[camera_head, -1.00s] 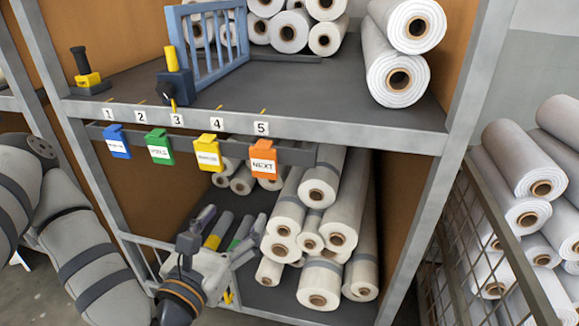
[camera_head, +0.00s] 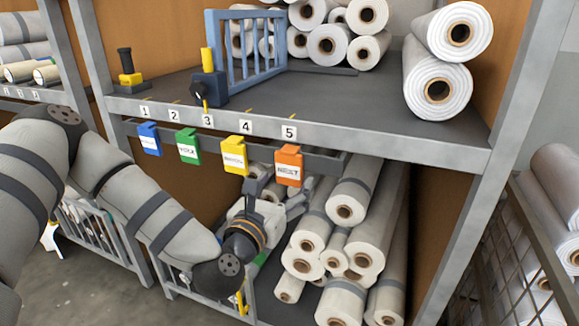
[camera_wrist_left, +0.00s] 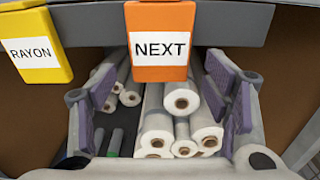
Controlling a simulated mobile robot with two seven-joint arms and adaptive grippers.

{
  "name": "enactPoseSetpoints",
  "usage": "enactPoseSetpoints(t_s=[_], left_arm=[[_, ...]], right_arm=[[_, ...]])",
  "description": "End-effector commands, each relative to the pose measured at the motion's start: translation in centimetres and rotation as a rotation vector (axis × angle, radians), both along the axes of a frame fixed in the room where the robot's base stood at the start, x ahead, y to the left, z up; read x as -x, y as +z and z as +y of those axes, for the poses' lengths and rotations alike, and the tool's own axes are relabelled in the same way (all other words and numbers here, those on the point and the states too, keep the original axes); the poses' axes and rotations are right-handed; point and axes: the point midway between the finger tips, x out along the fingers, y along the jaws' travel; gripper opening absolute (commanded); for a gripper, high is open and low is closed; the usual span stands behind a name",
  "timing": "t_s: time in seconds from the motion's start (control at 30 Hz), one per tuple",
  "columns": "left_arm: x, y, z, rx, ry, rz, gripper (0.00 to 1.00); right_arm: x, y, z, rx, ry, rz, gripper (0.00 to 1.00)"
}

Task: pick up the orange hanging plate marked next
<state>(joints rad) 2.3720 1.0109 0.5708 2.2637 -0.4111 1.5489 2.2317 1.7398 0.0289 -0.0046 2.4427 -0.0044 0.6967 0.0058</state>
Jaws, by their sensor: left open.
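The orange hanging plate (camera_head: 288,165) with a white label hangs from the grey rail under the shelf edge, below number 5. In the left wrist view the plate (camera_wrist_left: 160,42) reads NEXT and sits at the top centre, just beyond the fingers. My left gripper (camera_head: 277,190) is below and in front of the plate, near its lower edge. In the left wrist view its fingers (camera_wrist_left: 162,100) are wide apart with purple pads, with nothing between them. The plate appears uncovered. My right gripper is out of view.
Yellow (camera_head: 234,155), green (camera_head: 188,146) and blue (camera_head: 148,139) plates hang left on the same rail (camera_head: 330,163). Rolls (camera_head: 345,205) fill the lower shelf behind the gripper. The shelf edge (camera_head: 380,147) runs above. A wire cage (camera_head: 500,260) stands at right.

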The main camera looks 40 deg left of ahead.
Motion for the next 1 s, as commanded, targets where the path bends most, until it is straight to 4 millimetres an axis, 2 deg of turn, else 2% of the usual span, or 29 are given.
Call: enactPoseSetpoints(t_s=[0.23, 0.4, 0.43, 0.77, 0.93, 1.0], left_arm=[[-0.3, -0.1, 0.1, 0.001, -0.001, 0.002, 0.68], [-0.3, -0.1, 0.1, 0.001, -0.001, 0.002, 0.29], [-0.3, -0.1, 0.1, 0.001, -0.001, 0.002, 0.26], [-0.2, 0.1, 0.1, 0.001, 0.0, 0.001, 0.26], [0.9, 1.8, 1.2, 0.003, 0.004, -0.003, 0.26], [1.9, 2.7, 2.2, 0.004, 0.007, -0.005, 0.19]], right_arm=[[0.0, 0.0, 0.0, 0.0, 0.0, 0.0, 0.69], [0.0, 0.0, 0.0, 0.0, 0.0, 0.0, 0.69], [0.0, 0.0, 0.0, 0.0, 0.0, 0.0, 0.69], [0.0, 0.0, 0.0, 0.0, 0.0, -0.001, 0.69], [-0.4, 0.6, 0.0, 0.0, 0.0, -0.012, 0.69], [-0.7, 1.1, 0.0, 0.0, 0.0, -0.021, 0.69]])
